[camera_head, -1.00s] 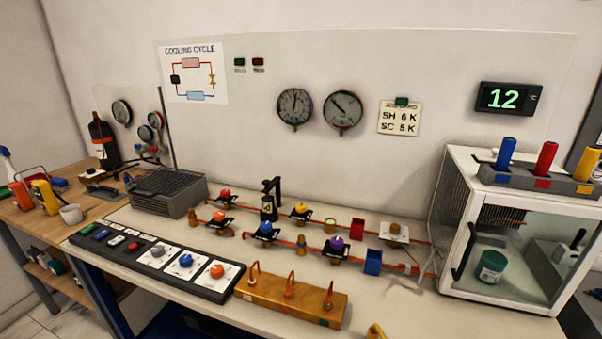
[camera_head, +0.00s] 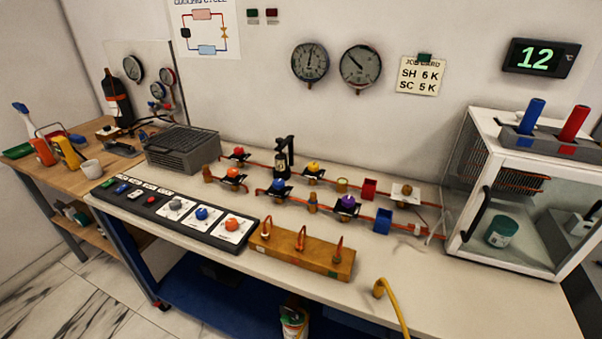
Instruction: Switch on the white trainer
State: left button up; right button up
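The trainer is a white-topped bench (camera_head: 420,262) with copper lines, coloured knobs and a white glass-fronted cabinet (camera_head: 484,120). A black control strip (camera_head: 140,208) lies along its front left edge. The strip's left end carries a small green switch (camera_head: 107,184), a blue one (camera_head: 121,188) and a red button (camera_head: 151,200), with white labels beside them. To their right are a grey knob (camera_head: 176,206), a blue knob (camera_head: 202,214) and an orange knob (camera_head: 232,225). The digital display (camera_head: 541,58) reads 12. Neither gripper is in view.
A wooden block (camera_head: 318,256) with copper hooks and a yellow hose (camera_head: 393,304) lie at the bench front. A grey finned unit (camera_head: 182,152) stands behind the strip. A wooden side table (camera_head: 62,185) with tools and a mug stands left. Marble floor (camera_head: 60,300) is open at front left.

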aim_at(137, 194)
jog(key=u, duration=1.3)
jog(key=i+j+u, duration=0.1)
jog(key=i+u, duration=0.25)
jog(key=i, duration=0.2)
